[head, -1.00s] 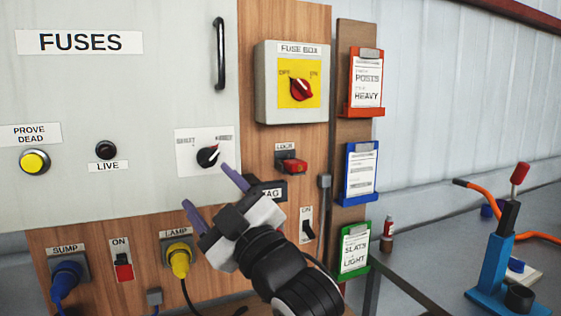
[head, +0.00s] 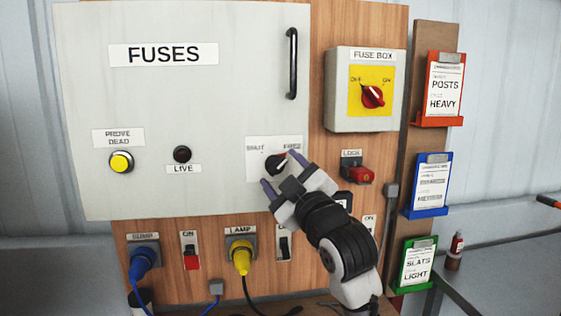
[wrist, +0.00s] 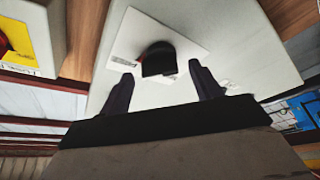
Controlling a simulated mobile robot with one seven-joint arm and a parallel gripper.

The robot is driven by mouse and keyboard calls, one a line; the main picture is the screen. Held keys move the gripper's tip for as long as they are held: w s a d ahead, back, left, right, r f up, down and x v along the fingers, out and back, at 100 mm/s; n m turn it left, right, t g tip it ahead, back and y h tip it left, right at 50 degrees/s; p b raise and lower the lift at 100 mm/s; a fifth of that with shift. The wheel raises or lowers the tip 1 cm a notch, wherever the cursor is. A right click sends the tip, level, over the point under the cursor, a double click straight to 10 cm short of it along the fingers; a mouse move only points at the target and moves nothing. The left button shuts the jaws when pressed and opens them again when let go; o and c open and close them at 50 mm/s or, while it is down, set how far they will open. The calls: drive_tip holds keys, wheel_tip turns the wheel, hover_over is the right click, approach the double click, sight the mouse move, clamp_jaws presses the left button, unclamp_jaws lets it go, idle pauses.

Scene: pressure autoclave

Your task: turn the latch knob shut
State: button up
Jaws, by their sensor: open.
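The black latch knob (head: 275,163) sits on a white label plate (head: 257,169) at the lower right of the grey FUSES door (head: 220,100). The plate has SHUT at its left and another word, hard to read, at its right. The knob's pointer leans up and right, toward the right-hand word. My gripper (head: 280,171) is open, its dark fingertips close to the knob. In the wrist view the knob (wrist: 158,60) lies ahead between the spread fingers (wrist: 160,78), with visible gaps on both sides. Contact is not visible.
A fuse box (head: 335,90) with a red switch (head: 372,97) is at upper right. A red lock (head: 357,172) is right of the door. A yellow lamp plug (head: 241,255) and blue sump plug (head: 144,261) sit below. A black door handle (head: 292,63) stands above the knob.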

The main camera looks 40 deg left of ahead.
drive_tip(key=shift+x, duration=0.8)
drive_tip(key=c, duration=0.9)
drive_tip(key=shift+c, duration=0.2)
